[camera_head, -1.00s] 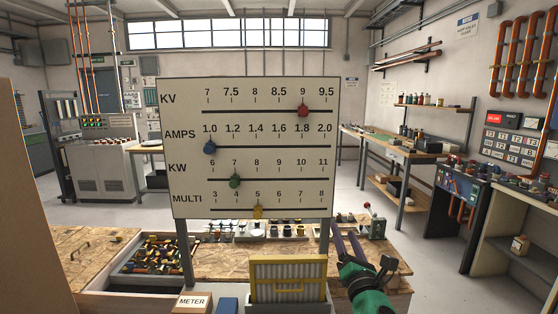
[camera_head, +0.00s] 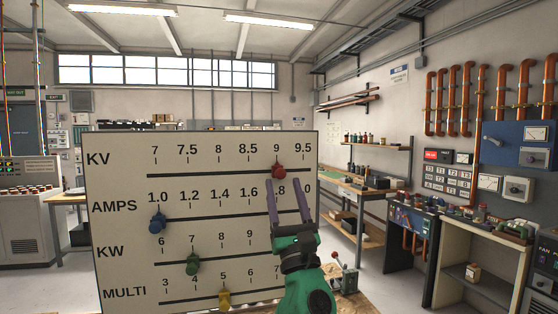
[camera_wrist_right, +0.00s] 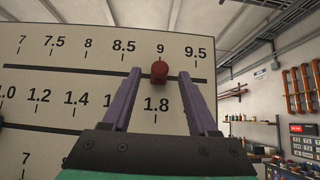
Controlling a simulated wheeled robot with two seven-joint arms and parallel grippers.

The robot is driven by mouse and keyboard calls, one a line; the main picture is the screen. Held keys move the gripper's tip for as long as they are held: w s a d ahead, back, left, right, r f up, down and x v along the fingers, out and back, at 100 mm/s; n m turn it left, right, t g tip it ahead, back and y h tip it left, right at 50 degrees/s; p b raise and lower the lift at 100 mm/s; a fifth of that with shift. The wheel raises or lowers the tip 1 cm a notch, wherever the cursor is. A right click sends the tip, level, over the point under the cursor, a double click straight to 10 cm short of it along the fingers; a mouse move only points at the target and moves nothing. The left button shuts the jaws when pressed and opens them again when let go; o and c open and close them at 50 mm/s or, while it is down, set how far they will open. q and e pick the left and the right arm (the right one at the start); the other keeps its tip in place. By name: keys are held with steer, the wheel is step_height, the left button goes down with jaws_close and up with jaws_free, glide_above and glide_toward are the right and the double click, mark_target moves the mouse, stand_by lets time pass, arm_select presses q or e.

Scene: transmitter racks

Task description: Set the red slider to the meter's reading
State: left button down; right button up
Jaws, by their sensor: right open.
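The white board (camera_head: 120,180) carries scales named KV, AMPS, KW and MULTI. The red slider (camera_head: 279,171) sits on the KV line at about 9; it also shows in the right wrist view (camera_wrist_right: 159,71). The blue slider (camera_head: 157,221) is near 1.0 on AMPS, the green slider (camera_head: 192,264) near 7 on KW, the yellow slider (camera_head: 224,299) near 5 on MULTI. My right gripper (camera_head: 287,184) is open just below the red slider. In the wrist view its purple fingers (camera_wrist_right: 156,92) stand either side below the red knob, which appears ahead between them. My left gripper is not in view.
A small red-knobbed lever box (camera_head: 344,275) stands right of the board. A workbench (camera_head: 345,205) and panel racks (camera_head: 408,240) line the right side. A console (camera_head: 25,220) stands at the far left. The meter is not visible now.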

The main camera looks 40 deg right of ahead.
mark_target(281, 177)
steer(key=x, duration=0.4)
steer(key=shift+w+f+p, duration=0.1)
steer(key=shift+p, duration=0.3)
steer(key=shift+w+r, duration=0.1)
steer(key=shift+r, duration=0.15)
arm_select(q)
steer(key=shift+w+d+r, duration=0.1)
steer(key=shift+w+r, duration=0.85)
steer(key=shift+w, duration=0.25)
arm_select(e)
jaws_close()
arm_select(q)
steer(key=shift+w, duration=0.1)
